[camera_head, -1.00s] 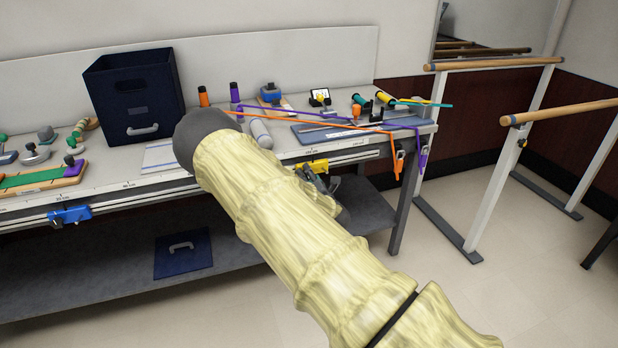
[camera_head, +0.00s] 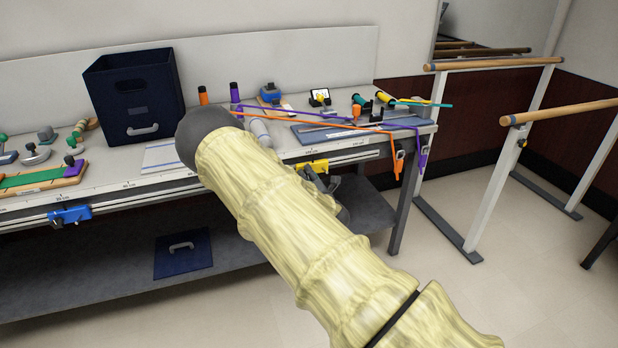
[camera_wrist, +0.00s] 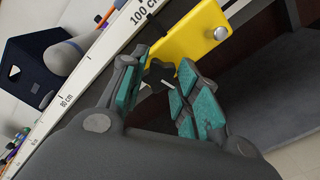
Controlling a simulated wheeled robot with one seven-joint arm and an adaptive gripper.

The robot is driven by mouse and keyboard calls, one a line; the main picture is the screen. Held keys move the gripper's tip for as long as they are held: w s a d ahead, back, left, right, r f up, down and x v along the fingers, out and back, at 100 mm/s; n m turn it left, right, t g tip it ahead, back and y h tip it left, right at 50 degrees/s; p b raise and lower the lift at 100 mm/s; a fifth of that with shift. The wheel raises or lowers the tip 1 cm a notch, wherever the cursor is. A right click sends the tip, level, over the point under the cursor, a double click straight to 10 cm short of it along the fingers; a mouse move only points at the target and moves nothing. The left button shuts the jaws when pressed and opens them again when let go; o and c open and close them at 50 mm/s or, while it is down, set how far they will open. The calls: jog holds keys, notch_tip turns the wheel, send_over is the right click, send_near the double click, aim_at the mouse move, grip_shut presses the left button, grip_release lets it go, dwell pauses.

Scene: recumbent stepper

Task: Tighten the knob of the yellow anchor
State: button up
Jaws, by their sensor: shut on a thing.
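The yellow anchor (camera_wrist: 190,38) sits on the rail along the bench's front edge, and a silver round button shows on its face. It also shows in the head view (camera_head: 319,165), partly hidden by my arm and gripper. Its dark lobed knob (camera_wrist: 157,75) is below the yellow body in the wrist view. My gripper (camera_wrist: 162,68) has its teal-padded fingers on either side of the knob and is shut on it. The exact contact on the pads is partly hidden. In the head view my gripper (camera_head: 326,182) is in front of the rail.
A blue anchor (camera_head: 70,215) is on the same rail at the left. Orange (camera_head: 397,166) and purple (camera_head: 422,160) straps hang over the bench's right front edge. A dark blue bin (camera_head: 135,95) stands on the bench. The floor in front is clear.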

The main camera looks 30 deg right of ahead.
jog(key=m+p, duration=0.1)
jog(key=m, duration=1.3)
jog(key=shift+m, duration=0.3)
jog(key=m, duration=0.4)
jog(key=shift+m, duration=0.3)
jog(key=m, duration=0.5)
jog(key=shift+f+m, duration=0.1)
jog(key=shift+m, duration=0.2)
jog(key=m, duration=0.4)
jog(key=m+b, duration=0.2)
jog(key=m, duration=0.3)
jog(key=shift+f+m, duration=0.1)
jog(key=shift+m, duration=0.3)
jog(key=shift+m+b, duration=0.95)
jog(key=shift+m, duration=0.95)
